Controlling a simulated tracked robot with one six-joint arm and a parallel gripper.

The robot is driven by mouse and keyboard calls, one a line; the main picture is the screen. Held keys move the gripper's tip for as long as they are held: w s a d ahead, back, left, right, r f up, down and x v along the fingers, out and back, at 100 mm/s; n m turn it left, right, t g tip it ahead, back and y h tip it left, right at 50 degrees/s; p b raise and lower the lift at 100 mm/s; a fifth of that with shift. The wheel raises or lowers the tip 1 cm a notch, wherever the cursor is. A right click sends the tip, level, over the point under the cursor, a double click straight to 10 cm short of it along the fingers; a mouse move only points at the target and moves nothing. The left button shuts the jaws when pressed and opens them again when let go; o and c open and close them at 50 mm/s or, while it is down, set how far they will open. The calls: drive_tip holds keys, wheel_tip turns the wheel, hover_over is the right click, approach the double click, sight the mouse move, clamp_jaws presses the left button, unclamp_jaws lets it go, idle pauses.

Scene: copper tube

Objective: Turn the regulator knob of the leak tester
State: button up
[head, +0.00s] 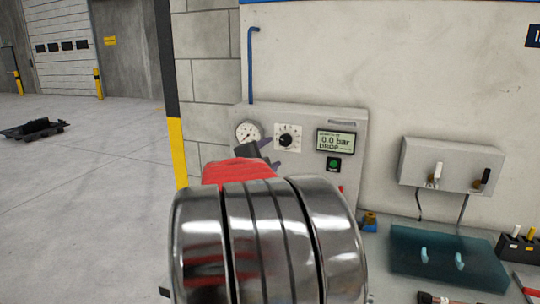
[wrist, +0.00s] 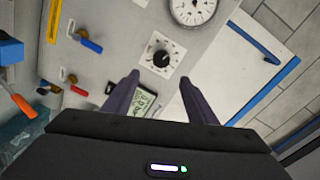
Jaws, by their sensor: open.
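The leak tester (head: 305,120) is a grey wall panel. Its black round regulator knob (head: 286,139) sits on a white square dial plate between the gauge (head: 248,133) and the display (head: 336,142), which reads 0.0 bar DROP. In the wrist view the knob (wrist: 161,58) lies just beyond my gripper (wrist: 158,77), roughly centred between its two dark, parted fingers. The fingers are open with nothing between them and appear short of the knob. In the head view my gripper (head: 268,152) shows beside the knob, lower left, with much of it hidden by my arm.
A green button (head: 333,164) sits below the display. A blue pipe (head: 251,65) runs up the wall at the left. To the right are a grey box (head: 452,165) with two levers and a teal tray (head: 448,262) on the bench. Open floor lies at far left.

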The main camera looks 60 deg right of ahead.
sight(284, 140)
drive_tip(key=n, duration=0.8)
drive_tip(key=a+n, duration=0.1)
drive_tip(key=n, duration=0.3)
drive_tip(key=shift+w+a+f+n+g+h, duration=0.1)
drive_tip(key=shift+w+f+n+g+h, duration=0.2)
drive_tip(key=shift+w+h, duration=0.1)
drive_tip(key=d, duration=0.9)
drive_tip(key=w+d, duration=0.1)
drive_tip(key=d, duration=0.3)
drive_tip(key=shift+w+d, duration=0.1)
drive_tip(key=shift+d, duration=0.3)
drive_tip(key=c, duration=1.1)
